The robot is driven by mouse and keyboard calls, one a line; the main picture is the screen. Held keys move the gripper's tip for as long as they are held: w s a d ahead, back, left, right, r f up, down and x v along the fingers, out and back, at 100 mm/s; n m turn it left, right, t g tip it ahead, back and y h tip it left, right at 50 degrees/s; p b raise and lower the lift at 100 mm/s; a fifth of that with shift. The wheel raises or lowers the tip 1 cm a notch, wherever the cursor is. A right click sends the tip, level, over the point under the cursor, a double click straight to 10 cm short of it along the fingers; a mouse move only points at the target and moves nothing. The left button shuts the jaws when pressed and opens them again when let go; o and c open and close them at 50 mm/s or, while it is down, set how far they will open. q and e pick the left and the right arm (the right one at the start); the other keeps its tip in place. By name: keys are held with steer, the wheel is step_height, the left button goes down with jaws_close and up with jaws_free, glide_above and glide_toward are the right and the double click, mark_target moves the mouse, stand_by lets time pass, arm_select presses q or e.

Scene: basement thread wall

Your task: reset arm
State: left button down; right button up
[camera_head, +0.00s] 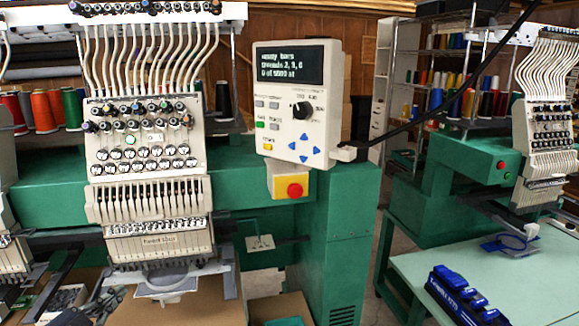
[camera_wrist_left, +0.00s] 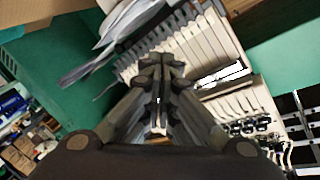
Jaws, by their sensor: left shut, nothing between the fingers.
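My left gripper (camera_head: 112,295) shows small and dark at the lower left of the head view, low in front of the green embroidery machine (camera_head: 255,200). In the left wrist view its two fingers (camera_wrist_left: 162,72) meet at the tips, with nothing between them. Behind the fingers in that view is the machine's cream needle head (camera_wrist_left: 185,45), seen tilted. The same needle head (camera_head: 150,190) stands upright in the middle left of the head view. I cannot tell how near the fingers are to it. My right gripper is in neither view.
A control panel (camera_head: 299,105) with a red stop button (camera_head: 294,190) is fixed to the machine. A second machine (camera_head: 545,125) stands at the right, behind a pale table (camera_head: 530,275) with a blue object (camera_head: 465,297). Cardboard boxes (camera_head: 190,310) lie low in front.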

arm_select(q)
steer(key=s+d+f+n+g+y, duration=0.2)
steer(key=s+d+f+n+g, duration=0.15)
steer(key=s+f, duration=0.4)
steer(key=s+d+f+n+g+y, duration=0.1)
steer(key=s+d+f+n+g, duration=0.1)
steer(key=s+d+f, duration=0.5)
steer(key=s+d+f+n+g+h, duration=0.1)
steer(key=s+d+f+g, duration=0.25)
steer(key=s, duration=0.55)
steer(key=s+d+f+n+g, duration=0.1)
steer(key=s+d+f+g, duration=0.15)
steer(key=s+d, duration=0.4)
step_height(320, 180, down, 26)
steer(key=s+a+g, duration=0.2)
steer(key=s, duration=0.1)
steer(key=s+a+f+g+b, duration=0.1)
steer(key=s+a+f, duration=0.2)
steer(key=s+f, duration=1.4)
